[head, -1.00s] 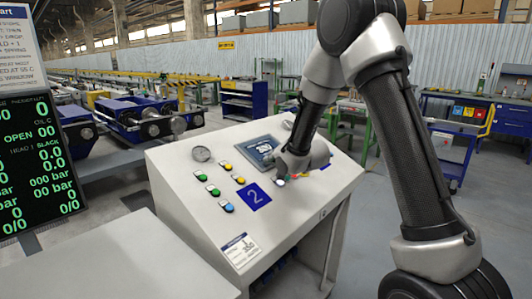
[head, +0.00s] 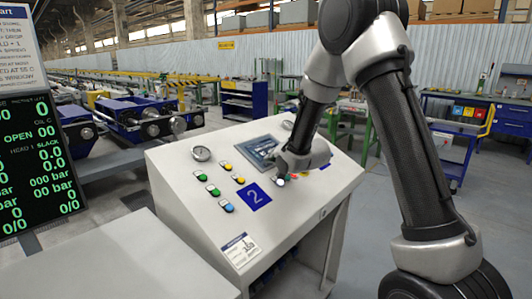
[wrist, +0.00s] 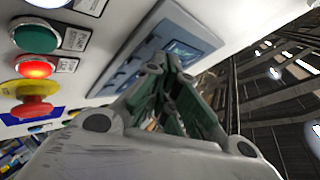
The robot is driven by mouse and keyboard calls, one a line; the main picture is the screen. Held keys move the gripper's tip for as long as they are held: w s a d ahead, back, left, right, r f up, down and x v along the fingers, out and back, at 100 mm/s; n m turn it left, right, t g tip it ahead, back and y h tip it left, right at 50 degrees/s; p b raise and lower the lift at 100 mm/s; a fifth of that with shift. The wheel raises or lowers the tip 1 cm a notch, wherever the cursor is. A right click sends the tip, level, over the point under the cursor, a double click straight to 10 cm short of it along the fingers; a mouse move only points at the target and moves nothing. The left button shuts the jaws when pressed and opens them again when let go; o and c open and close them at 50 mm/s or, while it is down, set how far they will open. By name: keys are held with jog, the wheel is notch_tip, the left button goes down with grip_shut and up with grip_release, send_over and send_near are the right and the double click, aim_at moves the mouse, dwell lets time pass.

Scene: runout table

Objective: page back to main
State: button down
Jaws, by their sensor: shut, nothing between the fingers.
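A grey operator panel screen (head: 258,150) is set in the sloped top of the white control console (head: 165,165). In the wrist view the panel (wrist: 160,55) shows a lit bluish display and a row of keys along its edge. My gripper (head: 282,165) is at the lower right of the screen in the head view. In the wrist view my gripper (wrist: 165,65) is shut and empty, its fingertips in front of the panel by the display. I cannot tell whether the tips touch it. The fingers hide part of the panel, and the display text is not readable.
In the wrist view a green button (wrist: 36,35), a lit red button (wrist: 36,67) and a red mushroom button on yellow (wrist: 33,105) lie left of my gripper. A round gauge (head: 201,153) and several coloured buttons sit on the console. A black readout board (head: 35,160) stands at left.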

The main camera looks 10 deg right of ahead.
jog(key=shift+s+d+r, duration=0.1)
jog(key=shift+r, duration=0.2)
notch_tip(320, 180, up, 6)
jog(key=s+d, duration=0.1)
jog(key=s, duration=0.1)
jog(key=shift+d+f, duration=0.25)
dwell(1.0)
